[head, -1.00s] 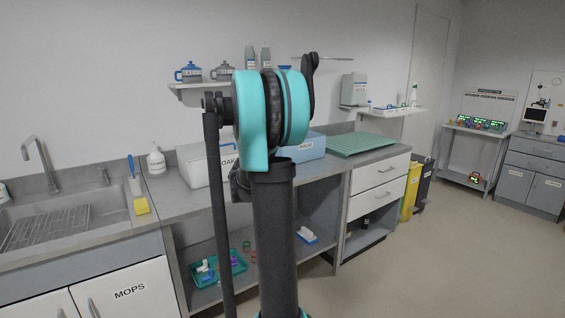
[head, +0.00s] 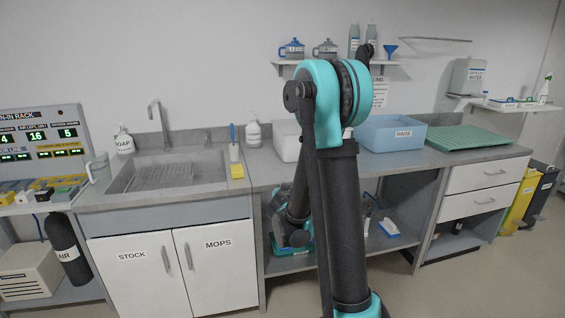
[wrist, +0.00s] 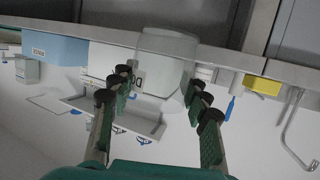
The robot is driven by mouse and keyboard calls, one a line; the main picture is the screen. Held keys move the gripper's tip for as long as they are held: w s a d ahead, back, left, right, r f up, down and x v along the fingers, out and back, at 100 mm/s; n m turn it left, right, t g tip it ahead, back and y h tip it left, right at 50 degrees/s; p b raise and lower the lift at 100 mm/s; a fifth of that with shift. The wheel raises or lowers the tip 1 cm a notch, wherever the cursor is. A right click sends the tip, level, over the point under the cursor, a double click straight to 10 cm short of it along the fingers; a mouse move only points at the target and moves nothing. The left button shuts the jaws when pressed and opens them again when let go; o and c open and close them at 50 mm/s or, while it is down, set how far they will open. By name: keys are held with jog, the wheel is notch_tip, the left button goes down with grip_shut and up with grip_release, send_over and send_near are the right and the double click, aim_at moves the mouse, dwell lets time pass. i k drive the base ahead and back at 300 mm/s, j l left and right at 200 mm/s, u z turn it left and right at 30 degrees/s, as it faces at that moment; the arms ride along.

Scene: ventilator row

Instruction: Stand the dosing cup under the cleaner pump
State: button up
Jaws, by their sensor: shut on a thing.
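My gripper (wrist: 158,90) is shut on a pale, translucent cup, the dosing cup (wrist: 168,62), in the wrist view. The cup sits between the fingertips, in front of the white tub. That view looks upside down, with the counter edge near its top. In the head view the cup and fingertips cannot be made out behind my arm. A white pump bottle (head: 253,133) stands at the back of the counter, right of the sink; its label is too small to read, so I cannot tell if it is the cleaner pump. Another pump bottle (head: 123,138), marked SOAP, stands left of the sink.
A brush holder (head: 234,152) and yellow sponge (head: 237,172) stand by the sink's right edge. A white tub (head: 286,145) and blue RINSE tub (head: 392,135) occupy the counter. Counter between sponge and white tub looks clear.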

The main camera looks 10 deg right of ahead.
aim_at(257, 151)
jog(key=i+l+u, duration=0.15)
jog(key=u, duration=0.25)
jog(key=l+u, duration=0.35)
jog(key=i+l+u, duration=0.15)
jog(key=l+u, duration=0.25)
jog(key=j, duration=0.1)
